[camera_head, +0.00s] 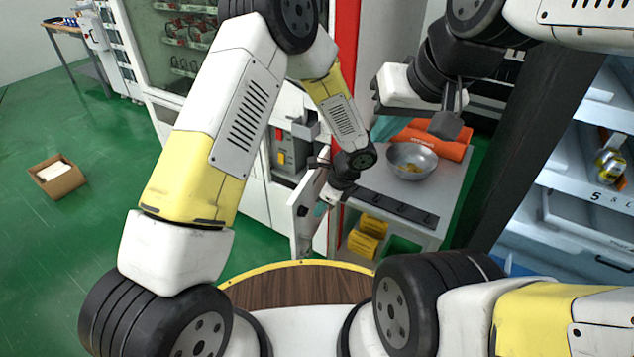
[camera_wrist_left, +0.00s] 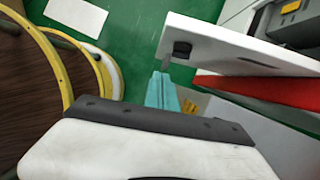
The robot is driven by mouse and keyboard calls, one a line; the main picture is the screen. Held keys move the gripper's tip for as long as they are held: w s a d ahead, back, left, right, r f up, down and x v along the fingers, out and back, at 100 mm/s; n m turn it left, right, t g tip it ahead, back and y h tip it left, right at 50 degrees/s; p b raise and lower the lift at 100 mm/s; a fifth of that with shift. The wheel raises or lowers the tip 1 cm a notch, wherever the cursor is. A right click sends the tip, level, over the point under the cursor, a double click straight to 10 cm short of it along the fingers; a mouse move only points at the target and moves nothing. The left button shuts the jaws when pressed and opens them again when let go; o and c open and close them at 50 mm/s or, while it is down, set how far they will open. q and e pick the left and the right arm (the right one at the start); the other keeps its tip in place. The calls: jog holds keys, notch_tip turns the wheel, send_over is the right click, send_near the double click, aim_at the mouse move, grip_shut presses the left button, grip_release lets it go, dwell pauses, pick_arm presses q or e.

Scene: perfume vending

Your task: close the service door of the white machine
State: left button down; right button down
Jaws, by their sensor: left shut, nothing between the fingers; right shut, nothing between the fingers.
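The white machine (camera_head: 345,60) stands at the centre back, with a red edge stripe. Its service door (camera_head: 305,222), a white panel, stands open and swung outward, showing a grey and yellow unit (camera_head: 283,152) inside. The door (camera_wrist_left: 235,45) also shows in the left wrist view, with a dark catch near its free end. My left gripper (camera_head: 320,209) is shut and empty beside the door. Its teal fingertips (camera_wrist_left: 163,92) are close to the free end, on the side away from the opening; contact is unclear. My right gripper (camera_head: 384,128) is shut and empty above the side counter, partly hidden.
A round wooden top (camera_head: 300,286) with a yellow rim is in front. A cardboard box (camera_head: 58,181) lies on the open green floor at left.

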aim_at(301, 214)
pick_arm(q)
jog(key=a+f, duration=0.1)
jog(key=w+a+f, duration=0.1)
jog(key=a+f, duration=0.1)
jog(key=w+a+f, duration=0.1)
jog(key=shift+a+f, duration=0.15)
jog(key=shift+f, duration=0.25)
jog(key=shift+w+a, duration=0.35)
jog(key=shift+a, duration=0.2)
